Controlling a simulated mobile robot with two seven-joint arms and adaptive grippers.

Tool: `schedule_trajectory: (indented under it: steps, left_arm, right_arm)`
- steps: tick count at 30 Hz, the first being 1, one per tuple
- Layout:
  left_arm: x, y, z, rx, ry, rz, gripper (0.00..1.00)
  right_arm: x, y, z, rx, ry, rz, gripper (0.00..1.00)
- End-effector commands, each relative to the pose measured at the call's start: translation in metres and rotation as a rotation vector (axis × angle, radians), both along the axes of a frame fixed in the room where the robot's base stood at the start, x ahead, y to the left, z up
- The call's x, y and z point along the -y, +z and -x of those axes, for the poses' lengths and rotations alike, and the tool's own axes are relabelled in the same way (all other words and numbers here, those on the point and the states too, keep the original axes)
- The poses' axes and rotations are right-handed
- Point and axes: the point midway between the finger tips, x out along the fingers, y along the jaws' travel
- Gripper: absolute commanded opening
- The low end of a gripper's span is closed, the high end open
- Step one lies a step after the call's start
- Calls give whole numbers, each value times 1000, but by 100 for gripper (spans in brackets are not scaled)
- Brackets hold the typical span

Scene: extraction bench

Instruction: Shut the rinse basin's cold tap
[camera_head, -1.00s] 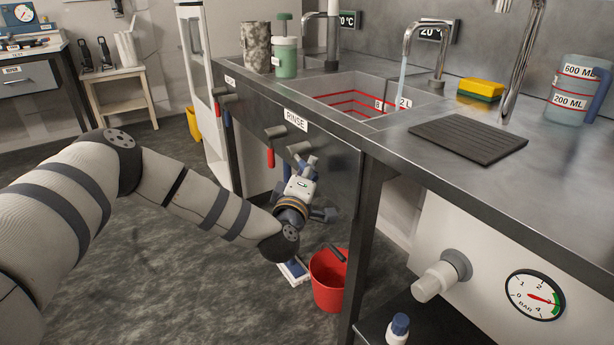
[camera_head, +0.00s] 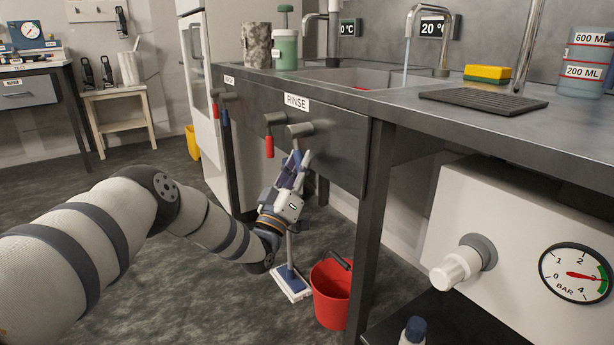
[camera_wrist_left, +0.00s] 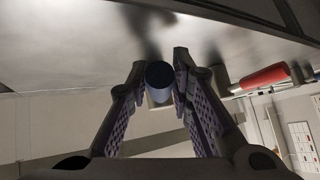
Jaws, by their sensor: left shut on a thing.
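The rinse basin's cold tap is the right valve (camera_head: 300,129) under the RINSE label, on the bench's front panel. My left gripper (camera_head: 297,160) reaches up to it from below and hides its lever in the head view. In the left wrist view, the blue lever (camera_wrist_left: 158,74) points end-on towards the camera between the fingertips, and my left gripper (camera_wrist_left: 160,85) is shut on it. A thin stream of water (camera_head: 405,65) runs from the spout (camera_head: 410,25) above the basin (camera_head: 350,78). My right gripper is not in view.
The red-handled tap (camera_head: 269,146) hangs just left of the cold tap; its red lever also shows in the wrist view (camera_wrist_left: 263,78). A red bucket (camera_head: 331,300) and a blue-and-white floor brush (camera_head: 291,283) are on the floor below. A bench leg (camera_head: 361,240) stands right of the bucket.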

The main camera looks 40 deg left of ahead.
Motion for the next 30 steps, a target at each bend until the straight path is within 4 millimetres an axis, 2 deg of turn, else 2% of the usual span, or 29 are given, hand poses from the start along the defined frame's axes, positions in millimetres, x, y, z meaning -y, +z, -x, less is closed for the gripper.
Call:
schedule_trajectory:
  steps: [1,12,21,30]
  left_arm:
    - [-2,-8,-2,15,0,-41,0]
    - [-19,-11,-9,119,-1,-291,0]
    - [-26,-9,-12,163,-1,-395,0]
    - [-29,-6,-12,175,0,-423,0]
  right_arm:
    - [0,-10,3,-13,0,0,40]
    - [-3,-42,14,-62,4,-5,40]
    - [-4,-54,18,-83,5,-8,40]
    - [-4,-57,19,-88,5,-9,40]
